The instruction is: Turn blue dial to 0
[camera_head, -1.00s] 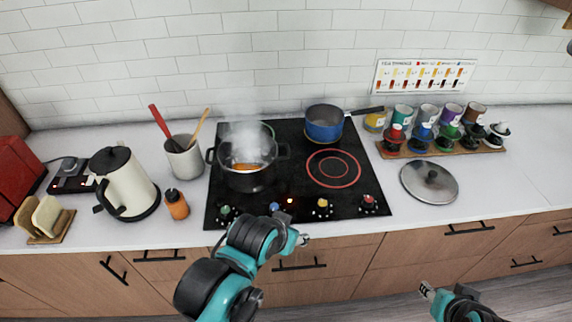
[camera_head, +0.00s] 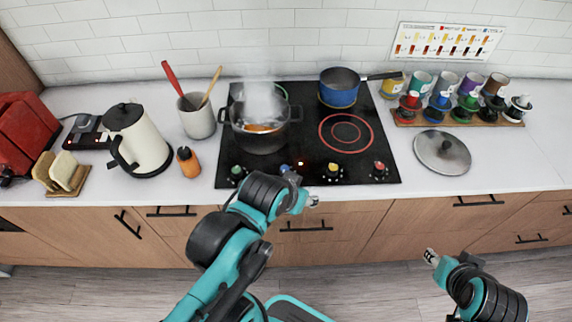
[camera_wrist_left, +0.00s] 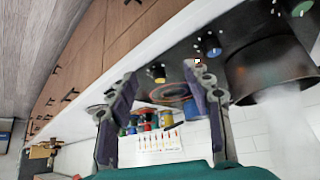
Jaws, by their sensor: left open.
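The blue dial (camera_head: 285,169) is on the front edge of the black cooktop (camera_head: 230,177), between the green dial (camera_head: 237,171) and the yellow dial (camera_head: 333,169). My left gripper (camera_head: 312,200) is in front of the cooktop, just below and right of the blue dial in the head view, and does not touch it. In the left wrist view, the blue dial (camera_wrist_left: 212,46) lies just beyond the right finger of the open, empty left gripper (camera_wrist_left: 160,78). The dial's exact setting is too small to read. My right gripper (camera_head: 432,257) is low in front of the drawers, its jaws unclear.
A steaming dark pot (camera_head: 259,139) stands at the rear left of the cooktop, and a blue saucepan (camera_head: 339,91) at the rear right. A red dial (camera_head: 379,168) is at the right. A lid (camera_head: 442,153) lies on the white counter (camera_head: 480,183). A kettle (camera_head: 146,138) stands left.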

